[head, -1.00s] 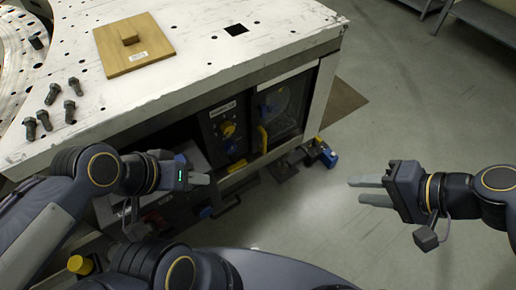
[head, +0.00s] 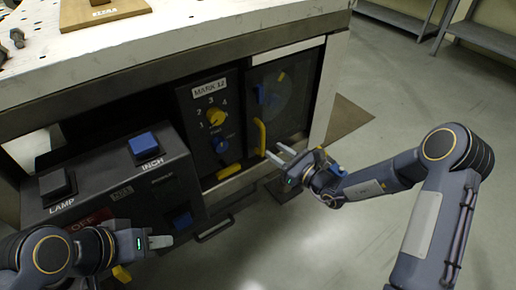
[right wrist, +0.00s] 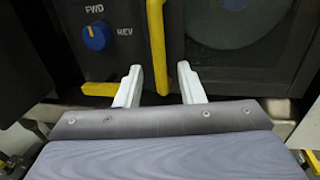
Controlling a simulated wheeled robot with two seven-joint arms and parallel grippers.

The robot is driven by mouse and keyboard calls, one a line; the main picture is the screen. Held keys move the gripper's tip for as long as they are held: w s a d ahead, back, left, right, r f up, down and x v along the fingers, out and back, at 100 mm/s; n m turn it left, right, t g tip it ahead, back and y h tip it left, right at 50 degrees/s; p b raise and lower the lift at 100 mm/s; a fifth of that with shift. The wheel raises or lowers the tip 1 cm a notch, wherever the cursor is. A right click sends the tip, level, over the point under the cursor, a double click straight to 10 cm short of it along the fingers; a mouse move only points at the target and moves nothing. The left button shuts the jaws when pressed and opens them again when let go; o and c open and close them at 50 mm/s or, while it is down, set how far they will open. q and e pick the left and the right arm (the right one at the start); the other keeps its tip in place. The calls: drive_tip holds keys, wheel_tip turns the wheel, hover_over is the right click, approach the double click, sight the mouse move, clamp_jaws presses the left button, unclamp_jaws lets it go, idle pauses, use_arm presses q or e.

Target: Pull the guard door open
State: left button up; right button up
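The guard door (head: 292,88) is a dark panel with a window, set under the tabletop at the right of the cabinet; it looks shut. Its upright yellow handle (head: 260,137) is at the door's left edge. My right gripper (head: 276,154) is open, its fingertips near the handle's lower end. In the right wrist view the yellow handle (right wrist: 156,45) stands between the two pale fingertips (right wrist: 160,85), with no clear contact.
A panel with a yellow dial (head: 215,115) and blue knob (head: 221,145) is left of the door. A control box (head: 110,180) with INCH and LAMP buttons juts out further left. The tabletop (head: 200,35) overhangs above.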

sight(264, 144)
drive_tip(key=b+x, duration=0.1)
drive_tip(key=x, duration=0.5)
drive_tip(key=shift+w+a+b, duration=0.15)
drive_tip(key=shift+a+b, duration=0.05)
drive_tip(key=shift+b, duration=0.1)
clamp_jaws()
